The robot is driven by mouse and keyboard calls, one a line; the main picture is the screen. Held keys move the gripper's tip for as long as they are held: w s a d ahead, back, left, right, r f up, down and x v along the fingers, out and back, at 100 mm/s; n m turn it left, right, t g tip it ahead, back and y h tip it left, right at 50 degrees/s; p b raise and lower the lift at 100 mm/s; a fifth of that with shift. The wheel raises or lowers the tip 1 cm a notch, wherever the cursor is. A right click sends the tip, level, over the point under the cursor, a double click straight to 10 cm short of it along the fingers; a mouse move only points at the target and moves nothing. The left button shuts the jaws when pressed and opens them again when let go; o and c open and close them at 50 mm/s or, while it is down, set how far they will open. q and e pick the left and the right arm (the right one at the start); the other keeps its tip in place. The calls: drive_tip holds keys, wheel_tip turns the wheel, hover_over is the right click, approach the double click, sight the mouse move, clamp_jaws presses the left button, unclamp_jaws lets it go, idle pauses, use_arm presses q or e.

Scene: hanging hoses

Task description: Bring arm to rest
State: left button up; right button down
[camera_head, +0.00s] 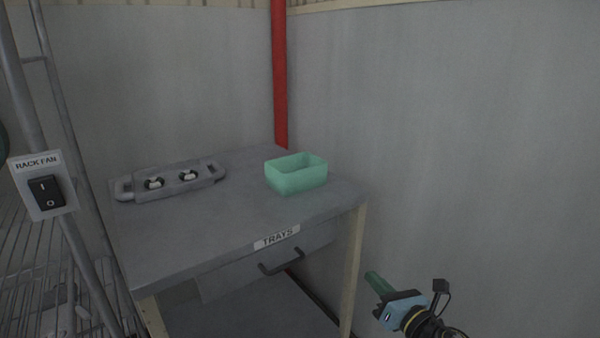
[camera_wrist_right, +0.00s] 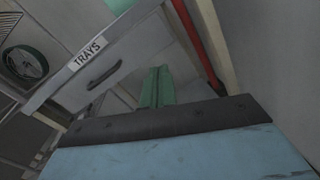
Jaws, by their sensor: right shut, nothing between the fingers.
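My right gripper (camera_head: 374,282) is at the lower right of the head view, in front of the table's right side and below its top. Its green fingers are shut with nothing between them. The shut fingers also show in the right wrist view (camera_wrist_right: 158,88), in front of the drawer labelled TRAYS (camera_wrist_right: 100,70). My left gripper is in neither view.
A grey table (camera_head: 215,225) stands in the corner, its drawer slightly uneven under the top. On it are a grey tray (camera_head: 138,192) with two small black-and-white items and a green bin (camera_head: 297,182). A RACK FAN switch (camera_head: 46,192) is at left. A red pipe (camera_head: 280,75) stands behind.

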drive_tip(key=s+d+f+m+g+h, duration=0.3)
drive_tip(key=s+f+m+g+h, duration=0.2)
drive_tip(key=s+f+m, duration=0.75)
drive_tip(key=s+d+f+m+g+h, duration=0.4)
drive_tip(key=s+f+m, duration=0.4)
drive_tip(key=m, duration=0.8)
use_arm(q)
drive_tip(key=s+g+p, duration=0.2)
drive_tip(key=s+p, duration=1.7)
drive_tip(key=p, duration=0.8)
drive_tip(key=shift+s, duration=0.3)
use_arm(e)
drive_tip(key=s+a+f+m+g+y, duration=0.1)
drive_tip(key=s+m+g, duration=0.4)
drive_tip(key=s, duration=2.6)
drive_tip(key=shift+s+a+f+m+g+y, duration=0.15)
drive_tip(key=shift+a+f+m+g+y, duration=0.35)
drive_tip(key=shift+g, duration=0.4)
